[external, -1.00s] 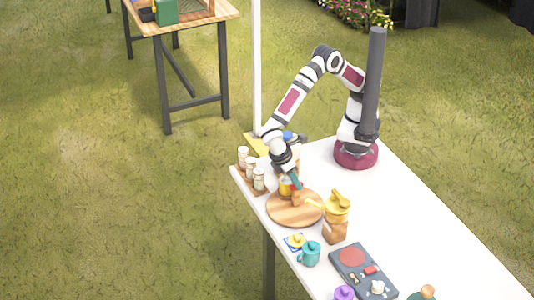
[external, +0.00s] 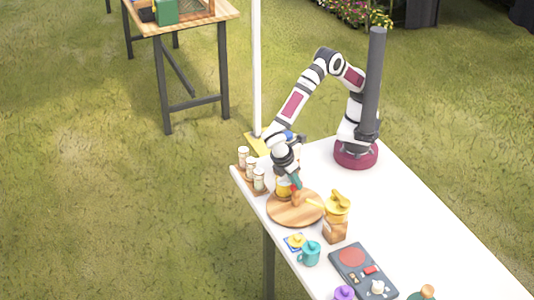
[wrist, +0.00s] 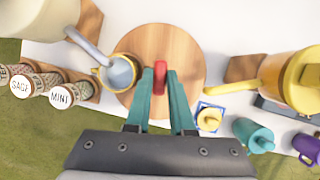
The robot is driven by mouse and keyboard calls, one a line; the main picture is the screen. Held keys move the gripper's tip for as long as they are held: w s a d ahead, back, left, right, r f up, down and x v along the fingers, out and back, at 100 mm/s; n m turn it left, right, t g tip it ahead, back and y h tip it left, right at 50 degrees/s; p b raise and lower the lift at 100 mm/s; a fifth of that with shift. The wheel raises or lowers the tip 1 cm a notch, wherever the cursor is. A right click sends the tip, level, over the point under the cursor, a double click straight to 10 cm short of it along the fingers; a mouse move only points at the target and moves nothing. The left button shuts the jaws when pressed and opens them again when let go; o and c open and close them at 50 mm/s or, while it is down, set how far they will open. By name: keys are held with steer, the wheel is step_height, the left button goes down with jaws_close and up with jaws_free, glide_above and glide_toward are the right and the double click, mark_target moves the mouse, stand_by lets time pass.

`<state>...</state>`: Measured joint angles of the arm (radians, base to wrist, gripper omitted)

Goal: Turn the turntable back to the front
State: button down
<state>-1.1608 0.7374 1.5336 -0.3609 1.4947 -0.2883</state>
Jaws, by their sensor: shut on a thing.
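The turntable (external: 288,213) is a round wooden disc lying flat near the table's left edge. It fills the middle of the wrist view (wrist: 155,42). My gripper (wrist: 160,88) has teal fingers closed on both sides of the red handle. In the external view my gripper (external: 296,184) points down over the disc. A yellow cup with a grey-blue top (wrist: 119,72) is at the disc's left edge in the wrist view.
Spice jars (wrist: 62,94) stand in a rack left of the turntable. A yellow pitcher (external: 338,210) stands close on the right by a wooden block (external: 335,232). A teal mug (external: 310,254) and a small yellow item (external: 296,241) are in front. The table by my base is clear.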

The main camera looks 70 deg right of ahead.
steer(key=shift+a+n+t, duration=0.1)
steer(key=shift+n+t, duration=0.7)
steer(key=shift+n, duration=1.2)
steer(key=shift+s+n+t+h, duration=0.15)
steer(key=shift+n+t, duration=0.25)
steer(key=shift+n, duration=0.65)
steer(key=shift+s+n+t+h, duration=0.15)
steer(key=shift+n+t, duration=0.25)
steer(key=shift+n, duration=0.65)
steer(key=shift+n+t, duration=0.7)
steer(key=shift+n, duration=1.2)
steer(key=shift+n+t+y, duration=0.4)
steer(key=shift+n+y, duration=0.1)
steer(key=shift+n, duration=0.9)
steer(key=shift+s+n, duration=0.1)
steer(key=shift+n, duration=0.4)
steer(key=c, duration=0.8)
jaws_free()
